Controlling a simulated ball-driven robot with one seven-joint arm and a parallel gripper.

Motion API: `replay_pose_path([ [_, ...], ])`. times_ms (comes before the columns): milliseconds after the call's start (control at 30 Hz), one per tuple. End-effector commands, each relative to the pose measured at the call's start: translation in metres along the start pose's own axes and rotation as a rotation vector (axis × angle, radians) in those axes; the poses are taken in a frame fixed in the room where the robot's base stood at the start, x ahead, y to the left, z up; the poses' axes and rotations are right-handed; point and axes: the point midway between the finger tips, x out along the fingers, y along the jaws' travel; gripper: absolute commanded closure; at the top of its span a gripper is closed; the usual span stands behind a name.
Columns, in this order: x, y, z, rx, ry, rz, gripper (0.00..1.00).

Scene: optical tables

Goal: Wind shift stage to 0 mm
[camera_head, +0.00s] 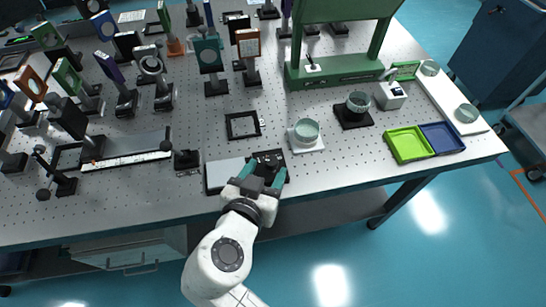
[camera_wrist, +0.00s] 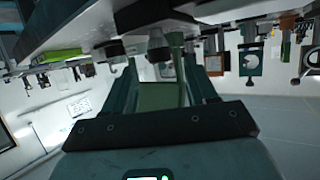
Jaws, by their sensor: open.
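My gripper (camera_head: 264,174) is open at the table's front edge, with its two teal fingers apart. It points at a low dark stage (camera_head: 268,158) with small round parts, beside a pale grey plate (camera_head: 226,172). In the wrist view the open fingers of my gripper (camera_wrist: 160,75) frame a dark round knob (camera_wrist: 158,45) just beyond them, with no clear contact. A long rail with a white scale strip (camera_head: 125,159) lies further left. I cannot tell which of these is the shift stage, and no scale reading is legible.
Several post-mounted optics crowd the table's left and back. A white pad with a green dish (camera_head: 306,134) stands right of my gripper. Green (camera_head: 408,144) and blue (camera_head: 442,138) trays lie near the right front. A square black frame (camera_head: 242,125) lies behind the stage.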

Motion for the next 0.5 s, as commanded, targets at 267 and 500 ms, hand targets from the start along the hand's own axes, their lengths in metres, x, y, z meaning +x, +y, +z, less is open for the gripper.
replay_pose_path([
  [267, 0.041, 0.0, -0.001, 0.0, 0.0, 0.002, 0.43],
  [500, 0.051, 0.0, 0.0, 0.0, -0.001, -0.001, 0.43],
])
